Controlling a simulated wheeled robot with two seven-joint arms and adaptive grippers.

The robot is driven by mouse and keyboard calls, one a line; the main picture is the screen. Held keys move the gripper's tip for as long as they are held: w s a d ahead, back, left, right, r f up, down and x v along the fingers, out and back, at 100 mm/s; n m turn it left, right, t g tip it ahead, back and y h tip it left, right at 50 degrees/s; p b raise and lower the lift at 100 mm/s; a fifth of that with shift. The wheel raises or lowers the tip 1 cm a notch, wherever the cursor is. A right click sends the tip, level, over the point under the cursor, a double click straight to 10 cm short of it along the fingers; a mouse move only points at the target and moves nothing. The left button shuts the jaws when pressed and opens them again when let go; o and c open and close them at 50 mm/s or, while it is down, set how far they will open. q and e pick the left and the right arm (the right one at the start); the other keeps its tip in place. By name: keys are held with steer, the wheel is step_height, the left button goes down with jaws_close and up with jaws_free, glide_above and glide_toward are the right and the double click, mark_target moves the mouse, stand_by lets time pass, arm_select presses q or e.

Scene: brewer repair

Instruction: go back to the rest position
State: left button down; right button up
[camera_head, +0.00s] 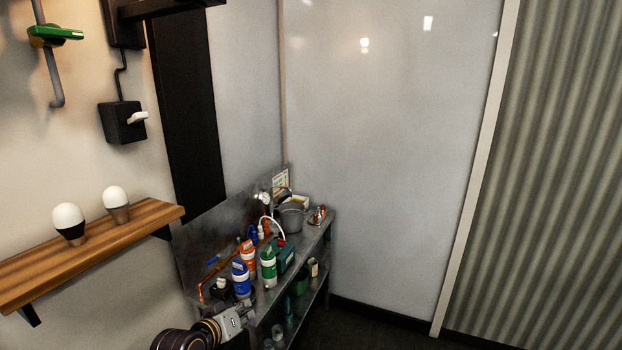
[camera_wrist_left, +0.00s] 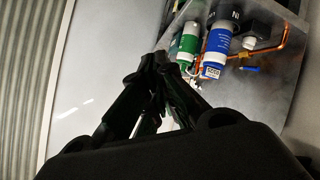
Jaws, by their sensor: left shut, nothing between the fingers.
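My left gripper (camera_head: 240,314) shows at the bottom of the head view, in front of the metal workbench (camera_head: 322,238). In the left wrist view, its fingers (camera_wrist_left: 160,62) are together and hold nothing. Beyond the fingertips in that view are a green-labelled bottle (camera_wrist_left: 188,42) and a blue-labelled bottle (camera_wrist_left: 216,52); the gap to them is hard to judge. My right gripper is not in view.
The bench carries blue (camera_head: 241,279), green (camera_head: 268,265) and orange (camera_head: 248,252) bottles, copper piping and a grey pot (camera_head: 291,217). A wooden shelf (camera_head: 120,238) with two bulbs is at left. Dark floor (camera_head: 380,328) is open right of the bench.

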arm_select(q)
steer(key=s+a+f+m+g+y, duration=0.2)
steer(key=s+a+f+g, duration=0.15)
steer(key=s+f, duration=0.6)
steer(key=s+a+f+m+g+y, duration=0.25)
steer(key=s+f+g, duration=0.2)
steer(key=s, duration=1.05)
steer(key=s+f+g+b, duration=0.1)
steer(key=s+f+b, duration=0.15)
steer(key=f, duration=3.25)
steer(key=s+a+f+g+b, duration=0.1)
steer(key=s+a+f, duration=0.2)
steer(key=s+f, duration=1.8)
steer(key=shift+s+f+m+g+b, duration=0.2)
steer(key=shift+s+m+g+b, duration=0.15)
steer(key=shift+s, duration=0.55)
steer(key=shift+s+a+h, duration=0.1)
steer(key=shift+s+h, duration=0.05)
steer(key=shift+h, duration=0.1)
